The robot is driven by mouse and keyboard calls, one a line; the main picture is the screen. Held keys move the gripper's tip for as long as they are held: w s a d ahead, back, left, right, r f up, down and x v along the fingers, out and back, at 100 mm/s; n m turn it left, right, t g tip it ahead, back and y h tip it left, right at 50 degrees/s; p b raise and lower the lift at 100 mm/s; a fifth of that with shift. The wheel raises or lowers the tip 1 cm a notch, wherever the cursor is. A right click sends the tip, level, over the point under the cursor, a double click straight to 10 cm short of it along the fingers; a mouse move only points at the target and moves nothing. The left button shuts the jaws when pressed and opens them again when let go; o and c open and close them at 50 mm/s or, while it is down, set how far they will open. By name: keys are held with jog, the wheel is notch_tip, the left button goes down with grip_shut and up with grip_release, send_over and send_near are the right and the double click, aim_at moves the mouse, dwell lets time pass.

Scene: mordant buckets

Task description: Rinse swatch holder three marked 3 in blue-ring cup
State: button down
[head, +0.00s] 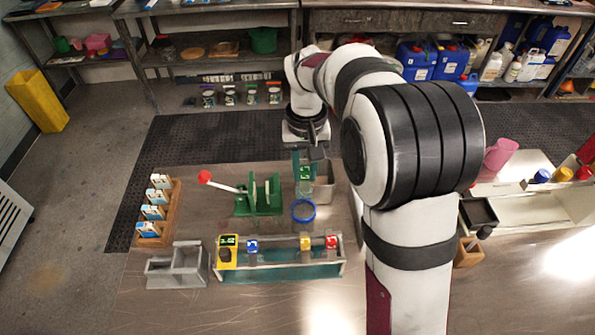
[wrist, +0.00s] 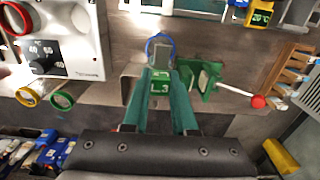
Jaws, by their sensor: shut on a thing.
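My gripper (head: 305,160) is shut on a swatch holder with a green tag (head: 305,173); in the wrist view the tag (wrist: 160,84) reads what looks like "L 3". The teal fingers (wrist: 160,100) close on both sides of it. A grey swatch (wrist: 160,58) extends from the holder. The blue ring of the cup (head: 303,220) shows just in front of the gripper in the head view. In the wrist view the blue ring (wrist: 162,36) shows behind the swatch. The cup's clear body is hard to make out, and I cannot tell whether the swatch is inside it.
A green stand with a red-knobbed lever (head: 258,199) is close left. A grey box (head: 325,185) stands close right. A tray (head: 290,270) with colour-tagged pieces and a yellow meter (head: 227,252) lies in front. A wooden rack (head: 160,220) holds several holders. A dial unit (wrist: 85,30) shows in the wrist view.

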jog(key=shift+f, duration=5.6)
jog(key=shift+r, duration=0.35)
dwell(2.1)
